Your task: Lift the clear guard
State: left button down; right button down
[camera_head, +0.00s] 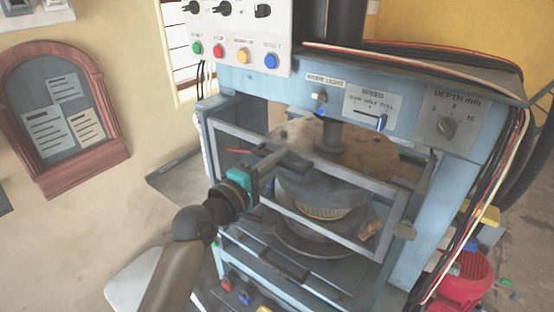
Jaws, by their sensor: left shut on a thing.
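The clear guard (320,231) is a see-through panel in a grey metal frame across the front of the blue press. It stands in front of the round press plates. My left gripper (284,158) reaches in from the lower left, at the upper front part of the guard frame. It is shut on the guard there; the exact contact is small and partly hidden by the gripper. Behind the guard, the round lower plate (322,212) shows a ribbed golden band. My right gripper is not in view.
The press's blue upper beam (300,88) carries a speed slider, a depth knob (447,127) and a white button panel (236,30). Cables hang down the right side. A red machine (468,277) stands on the floor at the lower right.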

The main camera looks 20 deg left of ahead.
pick_arm(q)
jog(key=shift+r, duration=0.1)
dwell(0.3)
jog(key=c, duration=0.9)
grip_release()
jog(key=shift+s, duration=0.15)
jog(key=shift+b+v, duration=1.1)
jog(key=shift+v, duration=6.4)
